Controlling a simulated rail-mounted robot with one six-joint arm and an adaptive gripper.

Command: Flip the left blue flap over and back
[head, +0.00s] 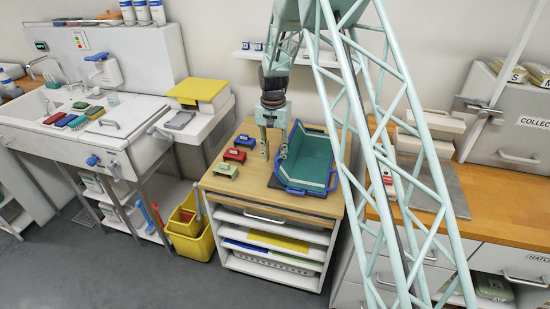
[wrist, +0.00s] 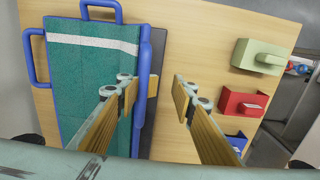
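A blue-edged teal piece (head: 308,162) lies on the wooden cabinet top, on a dark mat. In the wrist view its teal face (wrist: 95,75) shows a white band across it. A blue edge bar (wrist: 145,75), on the head view's left side, runs close beside my gripper (head: 274,154). My gripper also shows in the wrist view (wrist: 155,92). I cannot tell whether the finger touches the edge.
Green (head: 227,170), red (head: 235,155) and blue (head: 245,142) blocks stand on the cabinet top (head: 245,190) to the left. A sink counter is farther left; a wooden counter (head: 500,215) is at the right. My lattice arm crosses the head view.

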